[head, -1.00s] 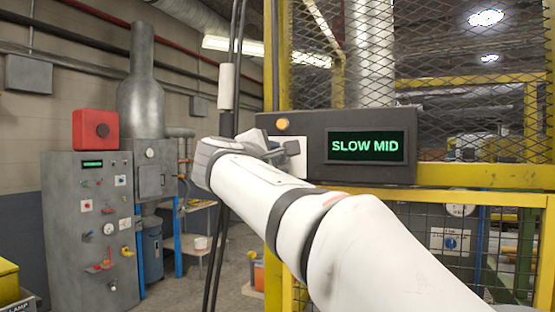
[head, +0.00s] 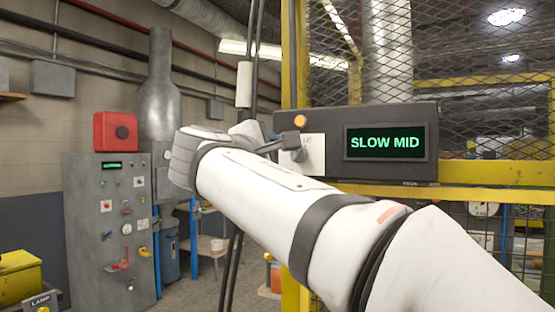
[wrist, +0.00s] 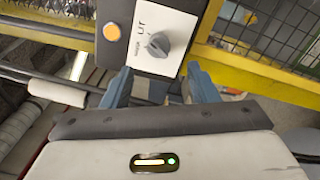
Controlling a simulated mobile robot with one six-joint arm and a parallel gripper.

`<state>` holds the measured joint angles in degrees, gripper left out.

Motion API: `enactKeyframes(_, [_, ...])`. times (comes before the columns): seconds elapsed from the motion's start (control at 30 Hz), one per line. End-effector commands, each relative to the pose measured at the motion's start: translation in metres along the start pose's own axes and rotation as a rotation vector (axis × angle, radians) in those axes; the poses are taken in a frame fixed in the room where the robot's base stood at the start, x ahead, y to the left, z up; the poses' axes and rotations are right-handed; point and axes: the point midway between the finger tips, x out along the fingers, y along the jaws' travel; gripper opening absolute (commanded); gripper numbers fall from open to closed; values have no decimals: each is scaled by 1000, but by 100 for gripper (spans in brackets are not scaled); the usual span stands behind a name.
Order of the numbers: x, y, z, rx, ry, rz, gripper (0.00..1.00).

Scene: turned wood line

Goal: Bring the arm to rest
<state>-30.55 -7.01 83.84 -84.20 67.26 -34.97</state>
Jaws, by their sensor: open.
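My white arm reaches from the lower right to a dark control box (head: 390,115) on the yellow fence. My gripper (wrist: 159,68) is open and empty in the wrist view, its two blue-grey fingers apart below a grey knob (wrist: 158,44). The knob sits on a white plate (wrist: 172,20), and I see a gap between the fingers and it. The box display (head: 386,142) reads "SLOW MID" in green. An orange button (head: 300,121) sits above the plate.
A yellow mesh fence (head: 470,172) stands behind the box. Black cables (head: 251,60) hang left of it, near my wrist. A grey cabinet (head: 85,230) with a red box (head: 115,132) on top stands at left. Open floor (head: 215,285) shows between.

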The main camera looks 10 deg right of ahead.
Motion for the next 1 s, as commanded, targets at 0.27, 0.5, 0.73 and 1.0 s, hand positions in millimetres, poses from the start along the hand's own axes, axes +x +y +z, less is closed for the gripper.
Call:
enactKeyframes(0.27, [-1,0,0,0,0,0,54])
enactKeyframes(0.5, [0,-5,0,4,4,-12,54])
enactKeyframes(0.73, [16,-125,-7,142,80,-313,54])
enactKeyframes(1.0, [-25,-330,-4,530,37,-873,54])
